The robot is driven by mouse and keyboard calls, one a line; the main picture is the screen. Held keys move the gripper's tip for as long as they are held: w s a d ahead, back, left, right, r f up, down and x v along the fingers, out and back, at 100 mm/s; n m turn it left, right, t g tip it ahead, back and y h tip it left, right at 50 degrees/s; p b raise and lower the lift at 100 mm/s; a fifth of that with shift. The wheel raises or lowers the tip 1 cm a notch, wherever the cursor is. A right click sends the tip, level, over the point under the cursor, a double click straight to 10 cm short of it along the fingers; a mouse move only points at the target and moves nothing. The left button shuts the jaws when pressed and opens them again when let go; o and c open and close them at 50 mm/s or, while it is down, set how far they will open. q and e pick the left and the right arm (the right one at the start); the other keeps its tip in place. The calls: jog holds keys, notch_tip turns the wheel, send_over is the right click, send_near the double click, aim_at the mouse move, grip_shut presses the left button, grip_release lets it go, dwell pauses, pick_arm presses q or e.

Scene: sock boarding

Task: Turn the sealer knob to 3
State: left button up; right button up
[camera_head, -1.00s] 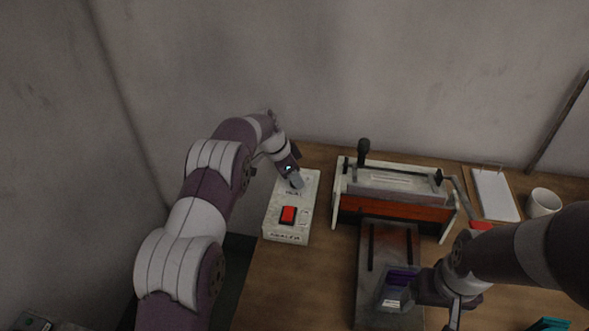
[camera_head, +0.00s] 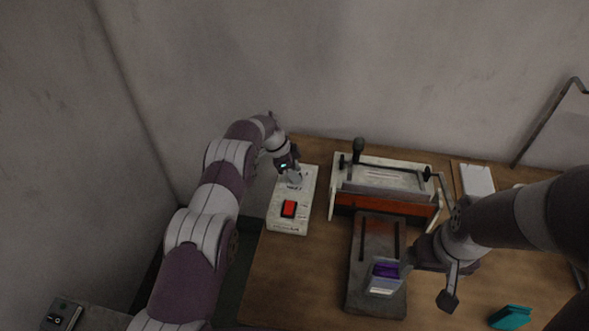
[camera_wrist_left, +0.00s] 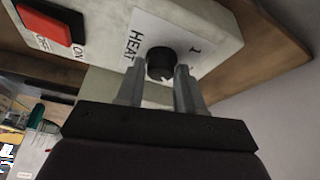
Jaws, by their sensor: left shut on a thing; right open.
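The sealer control box (camera_head: 291,222) is pale, with a red switch (camera_head: 289,208) near its front end. The black knob (camera_wrist_left: 160,62) shows in the left wrist view beside the word HEAT, with a "1" printed near it. My left gripper (camera_head: 295,180) is over the far end of the box; in the left wrist view its fingers (camera_wrist_left: 157,85) are shut on the knob, one on each side. The knob's pointer and other numbers cannot be made out. My right gripper (camera_head: 386,276) is open over the dark plate, with a purple item between or below its fingers.
The sealer (camera_head: 384,180) with a black-knobbed lever stands right of the box. A dark plate (camera_head: 365,262) lies in front of it. A white pad (camera_head: 477,180) is at the back right. A teal object (camera_head: 511,317) lies at the front right. Bare tabletop (camera_head: 290,280) is at the front left.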

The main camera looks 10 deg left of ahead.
pick_arm(q)
jog(key=shift+f, duration=0.1)
jog(key=o, duration=1)
jog(key=shift+p+v, duration=0.6)
jog(key=shift+v, duration=1.35)
jog(key=w+p+v, duration=0.1)
jog(key=p+v, duration=0.6)
jog(key=v, duration=0.1)
jog(key=shift+s+a+r, duration=0.2)
jog(key=shift+s+r, duration=0.2)
jog(key=shift+s, duration=0.15)
jog(key=shift+f, duration=0.1)
